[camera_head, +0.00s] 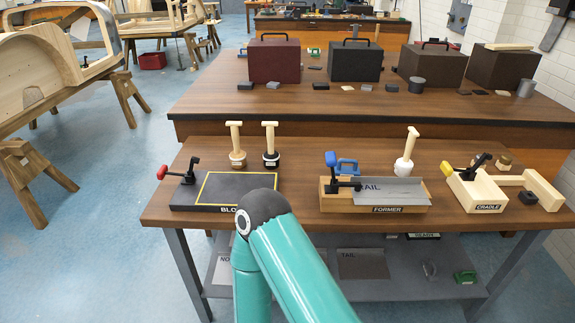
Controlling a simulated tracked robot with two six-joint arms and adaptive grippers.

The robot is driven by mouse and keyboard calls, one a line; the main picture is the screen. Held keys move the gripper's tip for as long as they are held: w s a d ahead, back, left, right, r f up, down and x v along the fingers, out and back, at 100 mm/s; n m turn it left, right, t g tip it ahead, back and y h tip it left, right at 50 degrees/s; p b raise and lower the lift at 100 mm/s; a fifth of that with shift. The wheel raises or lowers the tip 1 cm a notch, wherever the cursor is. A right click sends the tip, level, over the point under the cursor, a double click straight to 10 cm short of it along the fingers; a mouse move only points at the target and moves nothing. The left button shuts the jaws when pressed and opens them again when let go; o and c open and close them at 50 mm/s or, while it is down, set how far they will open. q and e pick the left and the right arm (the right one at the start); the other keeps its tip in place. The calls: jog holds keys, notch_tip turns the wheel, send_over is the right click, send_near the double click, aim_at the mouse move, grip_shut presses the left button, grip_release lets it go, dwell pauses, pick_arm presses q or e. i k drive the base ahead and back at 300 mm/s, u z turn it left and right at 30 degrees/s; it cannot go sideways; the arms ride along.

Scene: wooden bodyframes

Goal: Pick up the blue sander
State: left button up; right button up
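A blue object with a loop-like handle (347,166), which looks like the blue sander, stands on the near workbench (300,165). It is just behind the wooden block labelled FORMER (388,209), whose black clamp with a blue tip (343,178) hides part of it. No gripper is at it. A teal arm of mine rises from the bottom of the view and bends at a dark elbow in front of the bench. Neither gripper shows.
A black BLOCK board with a red-handled clamp (182,174) lies left. A CRADLE fixture (476,190) stands right. Wooden-handled tools (236,146) stand upright behind. A grey sheet (390,191) lies on the FORMER block. A green handled object (465,277) is on the lower shelf.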

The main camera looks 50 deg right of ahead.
aim_at(340, 171)
jog(key=z, duration=0.65)
jog(key=i, duration=0.1)
jog(key=u, duration=1.3)
jog(key=k, duration=1.7)
jog(key=z, duration=1.2)
jog(key=i, duration=0.9)
jog(key=z, duration=0.25)
